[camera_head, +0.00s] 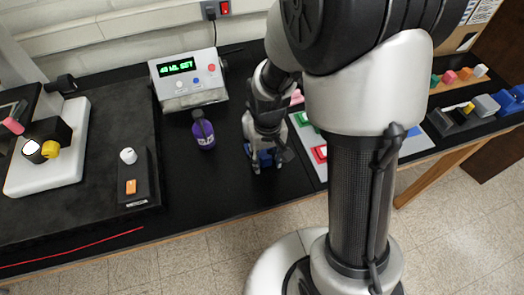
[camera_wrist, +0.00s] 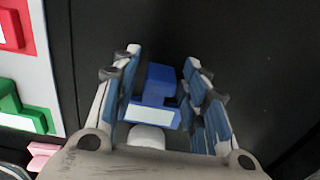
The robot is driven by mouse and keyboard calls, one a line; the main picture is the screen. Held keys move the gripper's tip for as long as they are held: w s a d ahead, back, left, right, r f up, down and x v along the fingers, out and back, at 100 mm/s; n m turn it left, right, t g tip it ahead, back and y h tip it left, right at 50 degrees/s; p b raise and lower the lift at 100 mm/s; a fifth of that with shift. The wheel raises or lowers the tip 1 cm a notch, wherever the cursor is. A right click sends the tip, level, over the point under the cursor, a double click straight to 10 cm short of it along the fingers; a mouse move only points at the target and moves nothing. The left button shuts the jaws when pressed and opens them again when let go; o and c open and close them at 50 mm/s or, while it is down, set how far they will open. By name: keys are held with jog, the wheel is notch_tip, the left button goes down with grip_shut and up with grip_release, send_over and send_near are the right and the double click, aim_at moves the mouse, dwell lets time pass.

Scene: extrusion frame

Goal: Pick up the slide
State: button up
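A blue block with a white strip on its near face, which I take to be the slide, lies on the black tabletop; it shows in the wrist view (camera_wrist: 152,100). My gripper (camera_wrist: 162,58) points down around it, one blue-padded finger on each side. A narrow gap seems to show at the right finger; contact at the left is unclear. In the head view my gripper (camera_head: 264,158) is low over the table, beside the white board, and mostly hides the blue block.
A white board (camera_head: 299,128) with red, green and pink pieces lies just right of my gripper in the head view. A purple bottle (camera_head: 204,133) stands to its left. A control box (camera_head: 188,79) with a green display is behind. The table's front edge is close.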

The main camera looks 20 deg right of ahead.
grip_shut()
jog(key=shift+r, duration=0.2)
dwell(0.3)
